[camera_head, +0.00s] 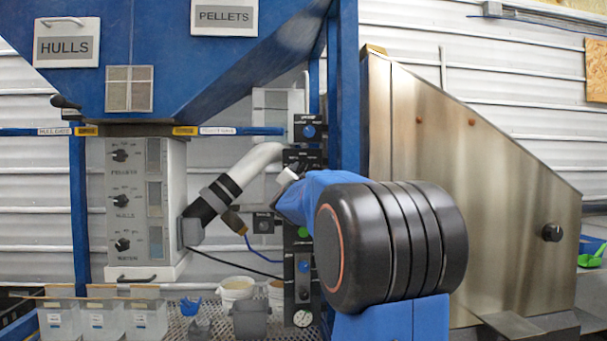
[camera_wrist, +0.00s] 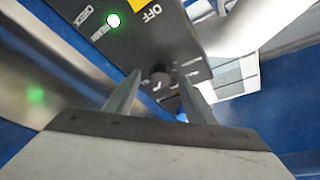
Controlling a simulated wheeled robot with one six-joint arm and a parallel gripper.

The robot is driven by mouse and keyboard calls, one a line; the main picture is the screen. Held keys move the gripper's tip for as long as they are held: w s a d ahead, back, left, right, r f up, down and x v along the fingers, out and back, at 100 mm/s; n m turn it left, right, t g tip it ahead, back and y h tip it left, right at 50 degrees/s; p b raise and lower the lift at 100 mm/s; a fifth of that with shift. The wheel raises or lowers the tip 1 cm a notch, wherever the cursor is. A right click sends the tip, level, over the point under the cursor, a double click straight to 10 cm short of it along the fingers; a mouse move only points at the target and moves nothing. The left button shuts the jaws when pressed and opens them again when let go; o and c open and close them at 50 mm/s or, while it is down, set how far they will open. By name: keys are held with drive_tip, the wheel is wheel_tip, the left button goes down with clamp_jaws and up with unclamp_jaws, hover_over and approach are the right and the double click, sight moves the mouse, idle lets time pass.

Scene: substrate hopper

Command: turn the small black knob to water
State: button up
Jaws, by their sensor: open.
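A small black knob (camera_wrist: 160,79) sits on a dark control panel (camera_wrist: 125,50) in the wrist view. Small white markings lie around it, too blurred to read. My gripper (camera_wrist: 159,86) is open, its two grey fingers pointing at the panel, one on each side of the knob. I cannot tell whether they touch it. A lit green-white lamp and the word OFF show higher on the same panel.
A white box (camera_head: 146,210) at left carries black knobs labelled PELLETS, HULLS and WATER. A steel hopper (camera_head: 480,180) is at right. Bins (camera_head: 250,320) stand below.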

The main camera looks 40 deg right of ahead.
drive_tip(key=v, duration=1.5)
drive_tip(key=shift+s+a, duration=0.2)
drive_tip(key=w+a+f+n+t+y, duration=0.1)
drive_tip(key=a+f+n+t+y, duration=0.1)
drive_tip(key=a+f+n+y, duration=0.45)
drive_tip(key=a+f+n+t+y, duration=0.1)
drive_tip(key=a+f+n+y, duration=0.2)
drive_tip(key=a, duration=0.6)
drive_tip(key=s+a+f+n+g+y, duration=0.2)
drive_tip(key=s+a+f+n+y, duration=0.3)
drive_tip(key=a+f, duration=0.5)
drive_tip(key=s+a+f+n+g+y, duration=0.1)
drive_tip(key=s+a+f+n+g, duration=0.1)
drive_tip(key=s+f, duration=0.8)
drive_tip(key=s+a+f+n+g+y, duration=0.1)
drive_tip(key=s+a+f+n+g, duration=0.1)
drive_tip(key=s+a+f+g, duration=0.2)
drive_tip(key=s+f+g, duration=0.3)
drive_tip(key=s+f, duration=0.4)
drive_tip(key=s, duration=0.3)
drive_tip(key=shift+a+g, duration=0.3)
drive_tip(key=shift+a, duration=0.1)
drive_tip(key=shift+f+n, duration=0.1)
drive_tip(key=shift+n, duration=0.15)
